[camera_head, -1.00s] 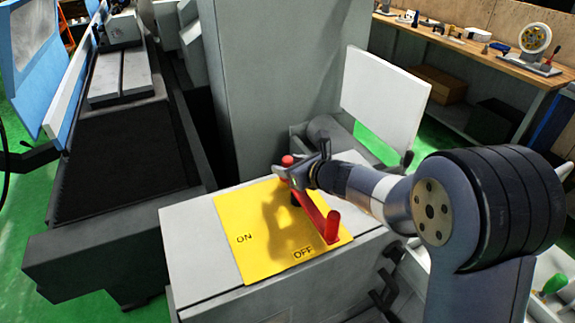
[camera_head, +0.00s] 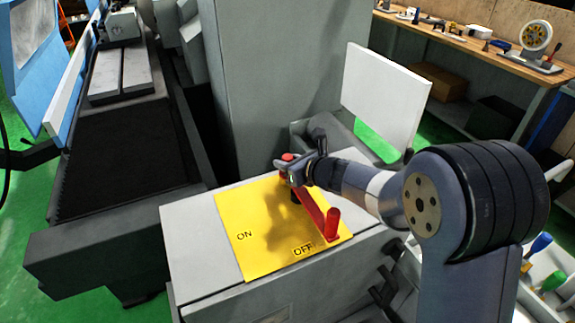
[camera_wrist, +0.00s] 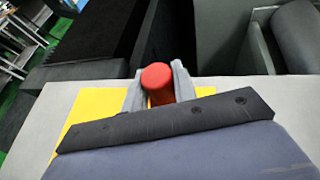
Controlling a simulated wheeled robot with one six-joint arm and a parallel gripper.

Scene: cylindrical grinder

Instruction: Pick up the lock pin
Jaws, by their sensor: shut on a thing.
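The lock pin (camera_head: 287,157) has a red top and shows at the far end of the red lever above the yellow ON/OFF plate. In the wrist view its red round top (camera_wrist: 158,77) stands between the two grey fingers. My gripper (camera_head: 284,171) is shut on the pin, just below its top. The gripper hides the pin's lower part, so I cannot tell how deep it sits. The red lever (camera_head: 318,214) slants toward the OFF label, with an upright red grip at its near end.
The yellow plate (camera_head: 262,255) lies on a grey machine cabinet (camera_head: 190,235). A grey column (camera_head: 270,80) rises behind it, and a white panel (camera_head: 385,95) stands to the right. A dark machine bed lies at the left. A workbench with tools is at the back right.

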